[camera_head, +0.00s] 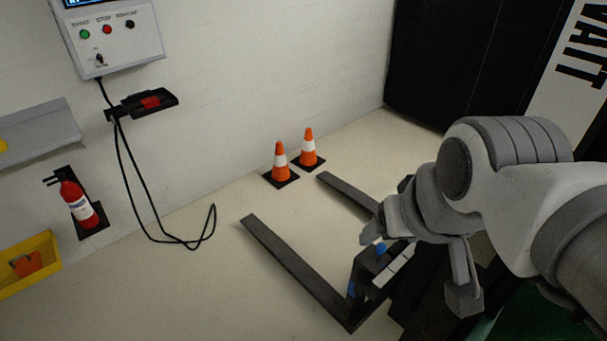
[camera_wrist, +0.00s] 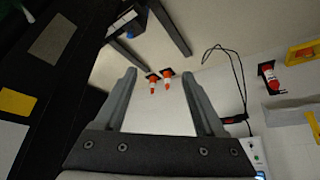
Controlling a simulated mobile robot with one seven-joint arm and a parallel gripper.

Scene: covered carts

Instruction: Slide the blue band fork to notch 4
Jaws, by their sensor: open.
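The blue band fork (camera_head: 292,268) is the left, nearer of two dark forks low over the floor in the head view. Its blue band (camera_head: 352,288) shows at its heel, near the dark carriage. A blue knob (camera_head: 381,248) sits on top beside a white marked strip (camera_head: 392,265); its notch numbers are too small to read. The other fork (camera_head: 348,193) lies farther back. My gripper (camera_head: 416,257) is open and empty, and appears above or near the carriage. In the wrist view my gripper (camera_wrist: 159,74) has its fingers spread, with the forks beyond the tips.
Two orange cones (camera_head: 280,163) stand on the floor by the wall. A black cable (camera_head: 150,225) hangs to the floor from the control box (camera_head: 115,40). A fire extinguisher (camera_head: 78,205) and yellow bin (camera_head: 28,265) are at left. Floor left of the forks is clear.

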